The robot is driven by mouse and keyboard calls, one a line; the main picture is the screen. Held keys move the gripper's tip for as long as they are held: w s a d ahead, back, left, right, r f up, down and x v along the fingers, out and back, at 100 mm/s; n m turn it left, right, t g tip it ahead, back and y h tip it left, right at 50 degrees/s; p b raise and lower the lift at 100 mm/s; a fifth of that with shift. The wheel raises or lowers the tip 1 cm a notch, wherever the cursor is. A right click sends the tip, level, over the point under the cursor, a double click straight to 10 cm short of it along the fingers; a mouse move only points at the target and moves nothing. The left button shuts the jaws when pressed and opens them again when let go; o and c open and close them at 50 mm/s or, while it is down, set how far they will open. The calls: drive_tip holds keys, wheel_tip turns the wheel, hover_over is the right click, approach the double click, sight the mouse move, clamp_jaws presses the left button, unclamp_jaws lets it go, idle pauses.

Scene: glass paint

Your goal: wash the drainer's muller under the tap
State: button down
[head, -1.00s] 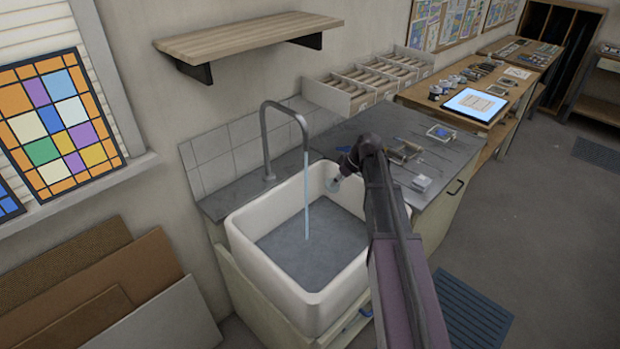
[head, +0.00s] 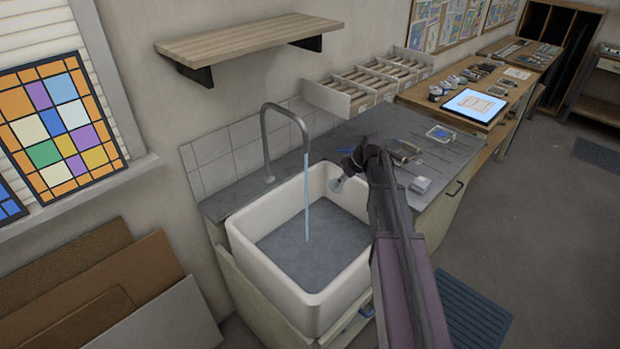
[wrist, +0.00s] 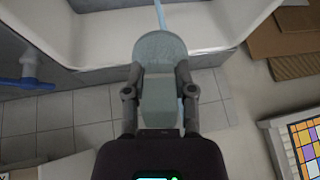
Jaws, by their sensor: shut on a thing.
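The glass muller (head: 337,185) is pale and greenish, with a round flat head, and sits between the two fingers of my gripper (head: 350,172). In the wrist view the muller (wrist: 160,85) is held by its body, head pointing away from the fingers (wrist: 159,92). In the head view my gripper is over the right rim of the white sink (head: 258,262). The tap (head: 266,140) runs a thin stream of water (head: 306,205) into the sink. The muller is right of the stream and apart from it in the head view.
A shelf (head: 245,45) is on the wall above. Boards (head: 100,290) lean at the left.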

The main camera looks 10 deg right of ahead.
drive_tip(key=s+d+r+p, duration=0.2)
drive_tip(key=d+r, duration=0.1)
drive_tip(key=shift+d+p, duration=0.15)
drive_tip(key=shift+p, duration=0.2)
